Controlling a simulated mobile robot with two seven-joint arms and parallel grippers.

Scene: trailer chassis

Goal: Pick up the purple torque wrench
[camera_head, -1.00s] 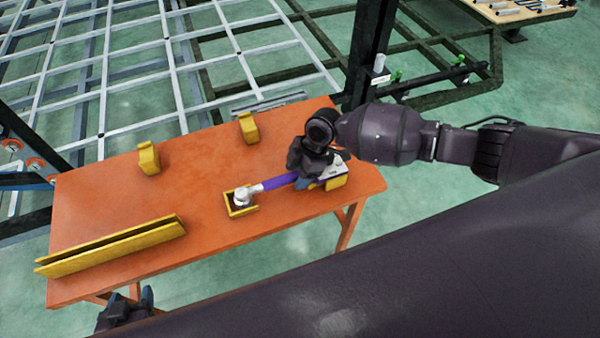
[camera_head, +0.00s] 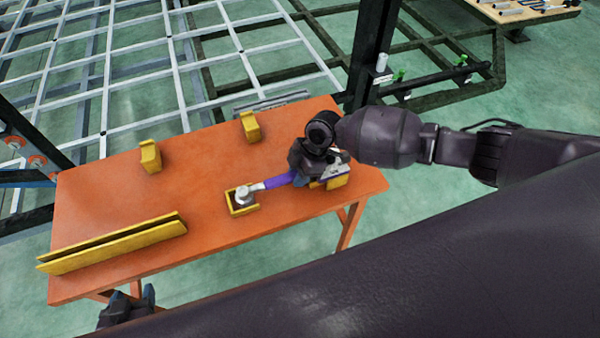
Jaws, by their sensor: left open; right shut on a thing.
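The purple torque wrench (camera_head: 279,181) lies at the right part of the orange table. Its silvery head (camera_head: 243,195) is at a small yellow square holder (camera_head: 242,209). Its other end is hidden under my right gripper, near a yellow block holder (camera_head: 337,182). My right gripper (camera_head: 304,180) is over the wrench's handle and shut on it; its fingertips are mostly hidden by its own body. I cannot tell if the wrench is lifted clear of the holders. My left gripper (camera_head: 137,302) is at the lower left, in front of the table's near edge, open and empty.
The orange table (camera_head: 200,180) also carries two yellow upright holders (camera_head: 250,127) (camera_head: 150,157) at its far side and a long yellow slotted rack (camera_head: 112,243) at left. A metal frame (camera_head: 130,60) and dark post stand behind. The table's middle is clear.

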